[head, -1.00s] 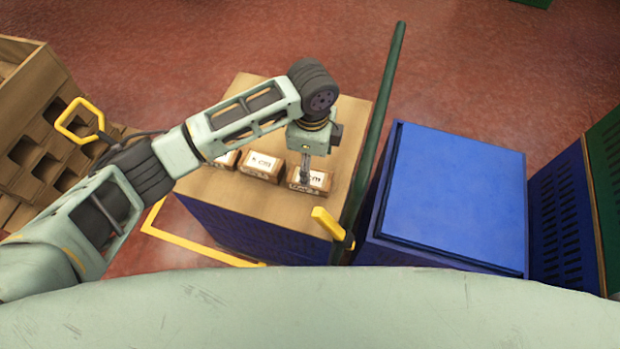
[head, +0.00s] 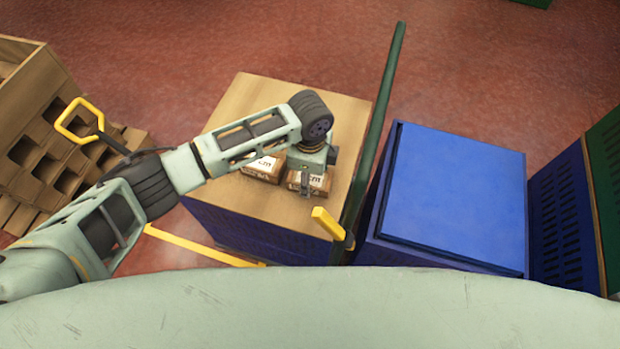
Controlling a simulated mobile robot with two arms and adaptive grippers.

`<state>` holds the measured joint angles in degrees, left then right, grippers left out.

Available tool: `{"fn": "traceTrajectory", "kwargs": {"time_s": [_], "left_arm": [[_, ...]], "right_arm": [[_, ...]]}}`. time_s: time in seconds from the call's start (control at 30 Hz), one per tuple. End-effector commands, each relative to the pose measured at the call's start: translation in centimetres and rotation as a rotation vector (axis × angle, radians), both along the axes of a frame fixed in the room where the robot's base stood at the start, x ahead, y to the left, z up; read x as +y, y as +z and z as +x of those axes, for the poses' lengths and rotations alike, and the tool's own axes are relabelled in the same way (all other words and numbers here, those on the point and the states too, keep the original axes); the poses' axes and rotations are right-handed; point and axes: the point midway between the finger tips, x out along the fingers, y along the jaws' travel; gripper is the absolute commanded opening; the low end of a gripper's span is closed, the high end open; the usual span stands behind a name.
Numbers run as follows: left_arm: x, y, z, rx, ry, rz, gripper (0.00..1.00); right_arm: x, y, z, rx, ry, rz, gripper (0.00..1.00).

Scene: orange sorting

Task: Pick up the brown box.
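Small brown boxes with white labels lie on the wooden top (head: 262,95) of a blue crate. The rightmost brown box (head: 320,183) is directly under my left gripper (head: 306,188). The gripper points down at this box, and its fingers overlap the box's label and front side. The fingers are small and partly merged with the box, so I cannot tell whether they grip it. A second brown box (head: 262,169) lies just to the left, partly covered by my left arm. My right gripper is not in view.
A dark green bar (head: 385,105) with a yellow handle (head: 327,223) rises along the crate's right side. A closed blue container (head: 455,200) stands to the right. The far part of the wooden top is clear.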

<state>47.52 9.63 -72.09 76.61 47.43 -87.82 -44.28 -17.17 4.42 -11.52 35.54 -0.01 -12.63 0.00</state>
Motion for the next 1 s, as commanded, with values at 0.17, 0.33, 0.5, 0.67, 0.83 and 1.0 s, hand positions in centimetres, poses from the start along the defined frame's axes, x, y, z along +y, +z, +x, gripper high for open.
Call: {"fn": "traceTrajectory", "kwargs": {"time_s": [0.17, 0.33, 0.5, 0.67, 0.83, 1.0], "left_arm": [[0.0, 0.0, 0.0, 0.0, 0.0, 0.0, 0.36], [0.0, 0.0, 0.0, 0.0, 0.0, 0.0, 0.21], [0.0, 0.1, 0.0, -0.001, 0.0, -0.001, 0.16], [-0.1, 0.4, 0.0, -0.001, -0.001, -0.001, 0.16], [-0.1, 2.8, 0.1, -0.003, -0.002, -0.003, 0.16], [-0.1, 6.3, 0.1, -0.002, -0.001, -0.003, 0.16]], "right_arm": [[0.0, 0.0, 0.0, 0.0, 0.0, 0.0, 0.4], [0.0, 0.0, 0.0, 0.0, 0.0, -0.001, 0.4], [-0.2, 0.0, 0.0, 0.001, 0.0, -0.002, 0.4], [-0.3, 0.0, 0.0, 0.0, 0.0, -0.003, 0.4], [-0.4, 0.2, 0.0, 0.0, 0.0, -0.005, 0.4], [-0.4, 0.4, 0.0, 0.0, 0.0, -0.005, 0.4]]}}
